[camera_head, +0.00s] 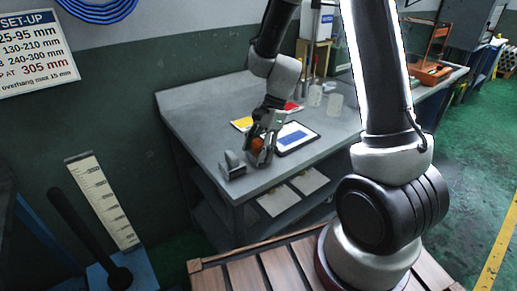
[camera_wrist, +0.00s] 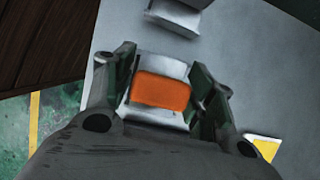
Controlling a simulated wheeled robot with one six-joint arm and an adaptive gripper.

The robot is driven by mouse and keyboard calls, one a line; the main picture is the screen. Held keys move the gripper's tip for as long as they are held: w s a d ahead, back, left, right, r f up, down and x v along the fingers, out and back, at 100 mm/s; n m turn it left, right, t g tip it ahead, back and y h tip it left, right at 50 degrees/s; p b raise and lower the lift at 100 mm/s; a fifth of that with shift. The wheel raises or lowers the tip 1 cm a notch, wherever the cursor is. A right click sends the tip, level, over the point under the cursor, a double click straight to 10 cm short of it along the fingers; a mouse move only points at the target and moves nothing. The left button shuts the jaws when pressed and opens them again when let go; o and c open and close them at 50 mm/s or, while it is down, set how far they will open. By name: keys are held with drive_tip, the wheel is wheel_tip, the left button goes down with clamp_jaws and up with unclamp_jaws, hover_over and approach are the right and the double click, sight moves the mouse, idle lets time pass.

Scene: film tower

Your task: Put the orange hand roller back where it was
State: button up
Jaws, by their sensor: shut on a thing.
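The orange hand roller (camera_head: 257,145) is between the fingers of my gripper (camera_head: 262,150), over the grey bench near its front left corner. In the wrist view the orange roller (camera_wrist: 162,92) lies across a pale grey metal piece, with the fingers of my gripper (camera_wrist: 168,95) closed on both sides. Whether the roller touches the bench top is hard to tell. Its underside is hidden.
A grey metal block (camera_head: 232,166) stands on the bench (camera_head: 193,103) just left of my gripper; it also shows in the wrist view (camera_wrist: 175,14). A tablet-like board (camera_head: 296,137) and a yellow card (camera_head: 241,124) lie close behind. Jars (camera_head: 334,104) stand farther back.

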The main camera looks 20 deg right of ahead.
drive_tip(key=o, duration=1)
drive_tip(key=v, duration=1.1)
drive_tip(key=shift+s+d+r+n+t+h, duration=0.85)
drive_tip(key=shift+s+d+r+n, duration=1.35)
drive_tip(key=shift+s, duration=1.2)
drive_tip(key=shift+s+d+r+n+t+h, duration=0.6)
drive_tip(key=shift+s+d+r+n+t, duration=0.8)
drive_tip(key=shift+s+n, duration=1.6)
drive_tip(key=shift+s+d+r+n+t+h, duration=0.7)
drive_tip(key=shift+s+d+r+n, duration=1.55)
drive_tip(key=shift+s, duration=1.5)
drive_tip(key=shift+a+r+m, duration=0.25)
drive_tip(key=shift+a+r, duration=0.05)
drive_tip(key=shift+a, duration=0.05)
